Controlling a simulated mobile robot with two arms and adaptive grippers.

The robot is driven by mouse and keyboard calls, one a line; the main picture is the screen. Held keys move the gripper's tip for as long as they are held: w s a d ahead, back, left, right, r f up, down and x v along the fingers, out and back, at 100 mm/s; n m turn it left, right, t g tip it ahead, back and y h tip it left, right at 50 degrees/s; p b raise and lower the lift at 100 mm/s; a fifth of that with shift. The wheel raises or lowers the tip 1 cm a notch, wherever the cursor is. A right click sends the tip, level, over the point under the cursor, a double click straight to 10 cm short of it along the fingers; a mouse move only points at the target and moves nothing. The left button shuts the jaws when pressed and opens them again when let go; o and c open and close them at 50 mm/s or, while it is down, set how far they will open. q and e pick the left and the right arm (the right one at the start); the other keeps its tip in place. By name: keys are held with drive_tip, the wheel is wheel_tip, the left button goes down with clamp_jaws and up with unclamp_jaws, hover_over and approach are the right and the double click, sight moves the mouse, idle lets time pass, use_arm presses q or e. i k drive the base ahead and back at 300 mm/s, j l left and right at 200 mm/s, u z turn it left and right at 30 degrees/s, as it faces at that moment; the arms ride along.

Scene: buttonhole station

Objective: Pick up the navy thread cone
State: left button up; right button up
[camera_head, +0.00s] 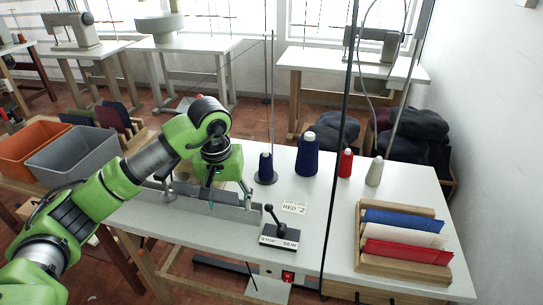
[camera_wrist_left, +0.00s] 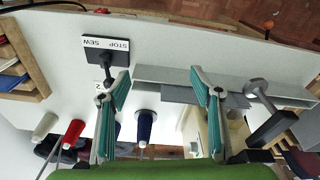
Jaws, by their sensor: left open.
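A large navy thread cone (camera_head: 307,158) with a pale top stands upright on the white table, right of centre in the head view. A smaller navy cone (camera_head: 265,166) sits on a dark round base with a thin rod, to its left. In the left wrist view this smaller cone (camera_wrist_left: 145,124) shows between the fingers, farther off. The large one (camera_wrist_left: 117,130) is mostly hidden behind the left-hand finger. My left gripper (camera_head: 230,202) is open and empty, pointing down over the table, left of both cones. Its two teal-padded fingers (camera_wrist_left: 158,88) are wide apart in the wrist view.
A red cone (camera_head: 345,163) and a pale cone (camera_head: 375,171) stand right of the large navy cone. A STOP/SEW lever box (camera_head: 279,236) and a rack of coloured fabric pieces (camera_head: 405,238) are nearer. A dark vertical pole (camera_head: 342,130) crosses the view.

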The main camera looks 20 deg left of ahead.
sight(266, 171)
drive_tip(key=i, duration=0.95)
